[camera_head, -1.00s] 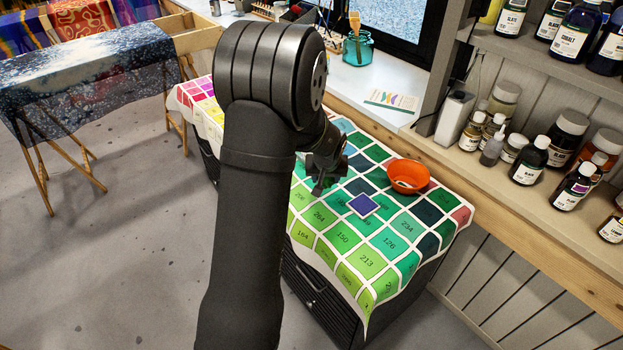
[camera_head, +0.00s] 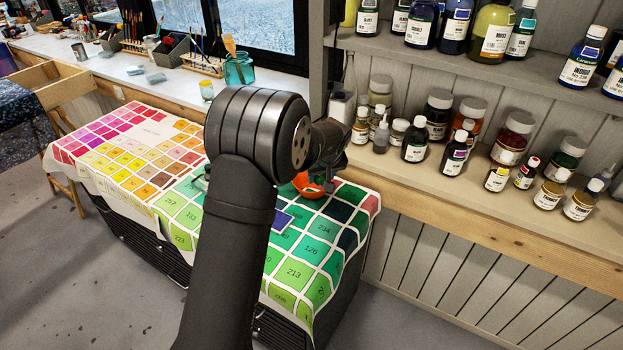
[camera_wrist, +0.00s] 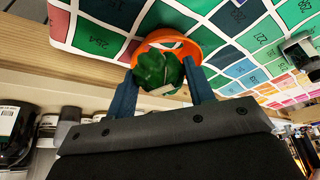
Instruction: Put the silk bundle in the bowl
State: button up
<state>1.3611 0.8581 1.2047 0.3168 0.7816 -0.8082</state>
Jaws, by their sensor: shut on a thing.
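The orange bowl (camera_head: 306,188) stands on the colour-chart cloth in the head view, partly hidden by my arm. In the wrist view the bowl (camera_wrist: 205,33) lies just beyond my fingertips. My gripper (camera_wrist: 160,85) is shut on the green silk bundle (camera_wrist: 152,68), which sits between the two fingers with a small pale label or band on it. The bundle overlaps the bowl in this view. I cannot tell its exact height over the bowl. In the head view my gripper (camera_head: 328,160) is beside and above the bowl, and the bundle is hidden there.
The colour-chart cloth (camera_head: 295,297) covers a dark cabinet. A purple-blue square (camera_head: 283,220) lies on it in front of the bowl. Dye bottles (camera_head: 415,139) line the wooden shelf at right, close behind my gripper. A teal jar (camera_head: 239,70) stands on the windowsill.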

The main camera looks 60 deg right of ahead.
jog(key=s+d, duration=0.4)
jog(key=s, duration=0.1)
send_over(312, 189)
jog(key=s+a, duration=0.1)
notch_tip(312, 189, down, 7)
jog(key=shift+s+r, duration=0.1)
jog(key=shift+f, duration=2.05)
jog(key=shift+f, duration=0.15)
jog(key=o, duration=0.7)
